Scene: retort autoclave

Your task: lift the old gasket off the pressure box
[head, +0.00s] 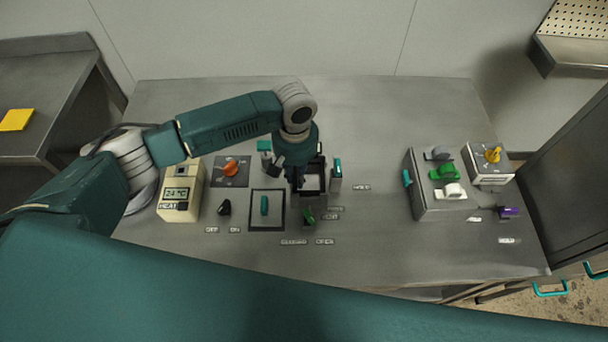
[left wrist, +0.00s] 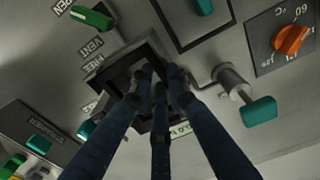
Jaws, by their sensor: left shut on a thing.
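The pressure box (head: 312,183) stands near the middle of the bench, partly covered by my left arm; its square opening also shows in the left wrist view. A dark square rim, which looks like the old gasket (left wrist: 130,58), frames the opening. My left gripper (head: 297,182) points down at the box's left edge. In the left wrist view its three dark fingers (left wrist: 158,78) are closed together on one side of the rim. The fingers hide the pinched part, and I cannot tell whether the gasket is lifted clear. My right gripper is in neither view.
Teal-ended clamps (head: 337,171) (head: 264,146) flank the box, with a green vent handle (head: 309,216) in front. An orange dial (head: 231,167) and a cream meter (head: 180,192) stand left. A grey box with coloured knobs (head: 427,205) stands right. The bench between is mostly clear.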

